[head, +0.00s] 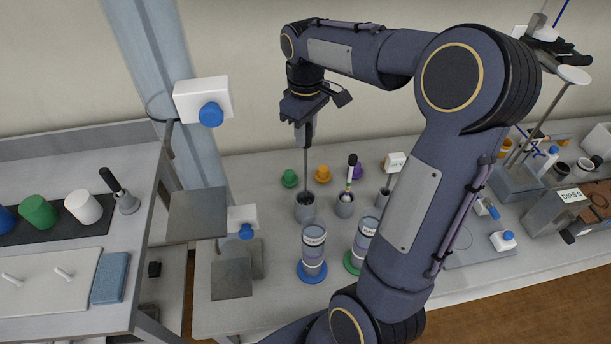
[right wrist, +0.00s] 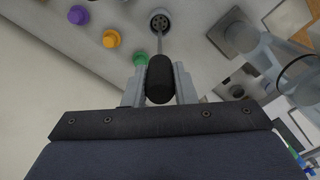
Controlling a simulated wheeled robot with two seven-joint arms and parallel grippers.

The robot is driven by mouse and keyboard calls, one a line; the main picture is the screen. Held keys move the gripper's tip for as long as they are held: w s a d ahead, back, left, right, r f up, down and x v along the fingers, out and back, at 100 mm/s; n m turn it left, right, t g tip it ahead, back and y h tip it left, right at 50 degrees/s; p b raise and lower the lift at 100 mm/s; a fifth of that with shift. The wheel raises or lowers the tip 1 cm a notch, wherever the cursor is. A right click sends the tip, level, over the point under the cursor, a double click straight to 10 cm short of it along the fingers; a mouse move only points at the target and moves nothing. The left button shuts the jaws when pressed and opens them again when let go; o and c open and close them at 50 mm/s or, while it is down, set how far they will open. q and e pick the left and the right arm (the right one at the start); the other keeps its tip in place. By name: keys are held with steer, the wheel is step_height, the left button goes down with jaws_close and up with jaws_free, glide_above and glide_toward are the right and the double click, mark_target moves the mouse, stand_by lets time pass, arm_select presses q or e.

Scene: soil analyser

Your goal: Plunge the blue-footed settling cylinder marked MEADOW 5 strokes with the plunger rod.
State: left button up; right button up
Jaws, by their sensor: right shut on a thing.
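My right gripper (head: 305,138) is shut on the black handle of the plunger rod (right wrist: 160,80). The thin rod (head: 306,170) hangs down from it, and its lower end is at a grey round holder (head: 305,212). In the right wrist view a disc with dark holes shows at the holder's mouth (right wrist: 160,20); I cannot tell how deep it sits. The blue-footed settling cylinder (head: 313,255) stands upright in front of the holder, its label too small to read surely. A green-footed cylinder (head: 361,244) stands to its right, partly hidden by my arm. My left gripper is out of view.
A second holder (head: 345,208) with a black-topped tool is right of the first. Green (head: 289,179), orange (head: 323,174) and purple stoppers lie behind. A side bench (head: 60,330) with coloured cups stands left. Grey plates and a white blue-knobbed box (head: 243,218) are left of the cylinders.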

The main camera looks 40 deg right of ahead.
step_height(320, 180, up, 7)
steer(key=p, duration=0.4)
steer(key=shift+f+p, duration=0.15)
steer(key=shift+p, duration=0.2)
steer(key=shift+r, duration=0.55)
steer(key=shift+f, duration=0.1)
steer(key=shift+a, duration=0.1)
stand_by(0.3)
